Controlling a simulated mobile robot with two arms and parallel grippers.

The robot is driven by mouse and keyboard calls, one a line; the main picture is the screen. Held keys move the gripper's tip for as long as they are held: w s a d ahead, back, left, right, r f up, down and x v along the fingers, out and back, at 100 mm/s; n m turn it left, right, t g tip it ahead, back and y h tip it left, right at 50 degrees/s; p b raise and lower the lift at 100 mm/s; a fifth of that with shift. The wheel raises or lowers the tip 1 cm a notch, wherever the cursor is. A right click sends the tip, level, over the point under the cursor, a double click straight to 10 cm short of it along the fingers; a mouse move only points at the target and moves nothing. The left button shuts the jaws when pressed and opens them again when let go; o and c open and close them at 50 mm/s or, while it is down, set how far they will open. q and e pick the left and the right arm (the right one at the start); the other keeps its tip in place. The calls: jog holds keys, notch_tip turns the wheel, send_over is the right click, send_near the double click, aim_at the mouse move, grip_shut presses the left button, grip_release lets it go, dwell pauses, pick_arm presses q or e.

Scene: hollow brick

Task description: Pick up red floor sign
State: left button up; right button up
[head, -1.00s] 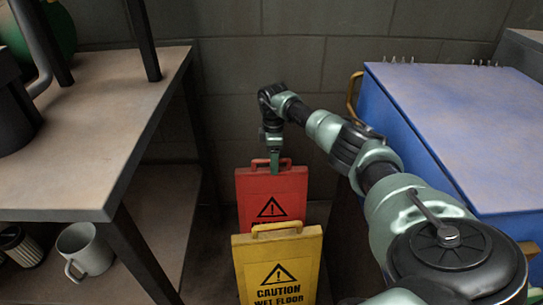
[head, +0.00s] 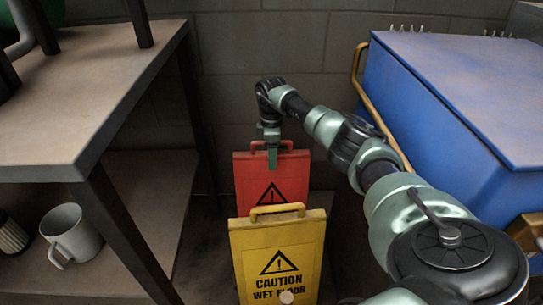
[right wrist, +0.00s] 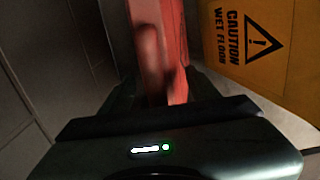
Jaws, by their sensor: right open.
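The red floor sign (head: 263,184) stands upright behind the yellow sign, which hides its lower part. Its red handle (head: 259,146) is on top. My right gripper (head: 272,157) points down at the top of the red sign, at its handle. In the right wrist view the red sign (right wrist: 174,40) and its blurred handle (right wrist: 150,55) lie between the open fingers of my right gripper (right wrist: 160,95). Whether the fingers touch the handle cannot be told. My left gripper is not in view.
The yellow wet floor sign (head: 279,243) stands close in front of the red one; it also shows in the right wrist view (right wrist: 255,45). A shelf (head: 90,100) with a grey mug (head: 72,232) is at the left. A blue cabinet (head: 430,120) is at the right.

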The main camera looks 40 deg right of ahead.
jog(key=shift+r, duration=0.1)
jog(key=shift+c, duration=0.3)
grip_shut()
dwell(1.0)
